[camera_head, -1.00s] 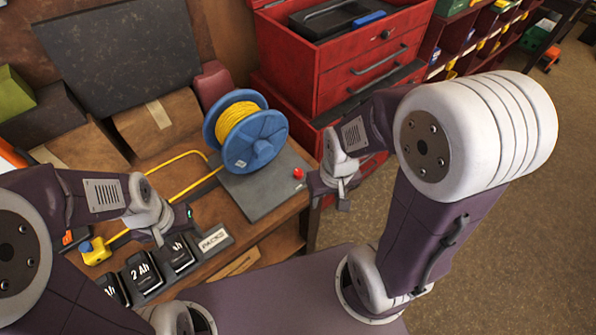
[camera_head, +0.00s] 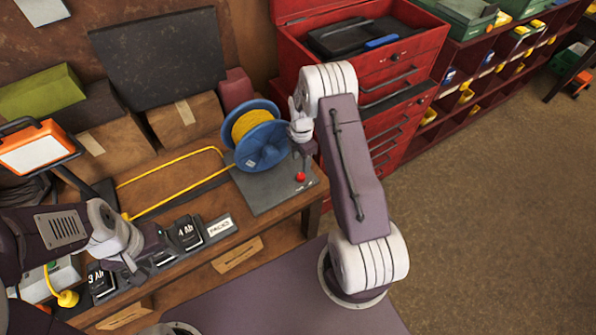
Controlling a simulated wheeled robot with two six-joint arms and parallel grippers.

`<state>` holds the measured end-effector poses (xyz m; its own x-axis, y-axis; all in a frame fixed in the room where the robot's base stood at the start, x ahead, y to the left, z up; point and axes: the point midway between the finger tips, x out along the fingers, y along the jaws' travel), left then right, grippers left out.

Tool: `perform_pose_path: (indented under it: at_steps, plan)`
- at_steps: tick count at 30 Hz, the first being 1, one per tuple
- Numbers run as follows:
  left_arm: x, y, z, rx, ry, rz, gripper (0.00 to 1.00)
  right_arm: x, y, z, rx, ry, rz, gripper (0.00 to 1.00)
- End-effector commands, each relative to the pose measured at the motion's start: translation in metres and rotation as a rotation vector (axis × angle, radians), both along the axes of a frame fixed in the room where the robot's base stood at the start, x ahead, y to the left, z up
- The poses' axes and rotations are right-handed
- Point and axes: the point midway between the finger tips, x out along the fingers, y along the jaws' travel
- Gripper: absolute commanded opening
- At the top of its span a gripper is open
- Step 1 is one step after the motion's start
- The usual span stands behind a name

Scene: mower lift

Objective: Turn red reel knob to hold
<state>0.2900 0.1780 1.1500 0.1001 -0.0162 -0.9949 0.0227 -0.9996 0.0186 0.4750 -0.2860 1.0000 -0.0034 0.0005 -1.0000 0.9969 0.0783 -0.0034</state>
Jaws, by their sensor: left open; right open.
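The red reel knob (camera_head: 300,177) sits near the right front corner of the grey plate (camera_head: 258,195) on the workbench. The blue reel (camera_head: 264,146) with yellow cord stands on the same plate, left of the knob. My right gripper (camera_head: 302,168) points down just over the knob, its fingers at or very near it; I cannot tell whether they touch it. It is open. The marks around the knob are too small to read.
A red tool chest (camera_head: 390,70) stands behind my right arm. Yellow cord (camera_head: 175,180) loops across the bench left of the reel. An orange work lamp (camera_head: 38,147) and cardboard boxes (camera_head: 185,118) stand at the left and back. Floor at right is clear.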

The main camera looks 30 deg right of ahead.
Motion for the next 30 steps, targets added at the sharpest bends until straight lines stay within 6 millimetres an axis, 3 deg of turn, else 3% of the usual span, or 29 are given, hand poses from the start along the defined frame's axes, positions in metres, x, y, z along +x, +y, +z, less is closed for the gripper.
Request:
perform_pose_path:
  at_steps: [12, 18, 24, 30]
  plan:
    - [0.0, 0.0, 0.027, 0.0, 0.0, 0.0, 0.52, -0.002, 0.001, -0.074, 0.001, 0.003, 0.0, 0.51]
    - [0.0, 0.0, 0.029, 0.0, 0.0, 0.0, 0.52, -0.001, 0.001, -0.088, 0.0, 0.0, 0.0, 0.51]
    - [0.0, 0.0, 0.029, 0.0, 0.0, 0.0, 0.52, 0.0, 0.001, -0.089, 0.0, 0.0, 0.0, 0.51]
    - [0.0, 0.0, 0.029, 0.0, 0.0, 0.0, 0.52, -0.001, 0.001, -0.088, 0.0, 0.0, 0.0, 0.0]
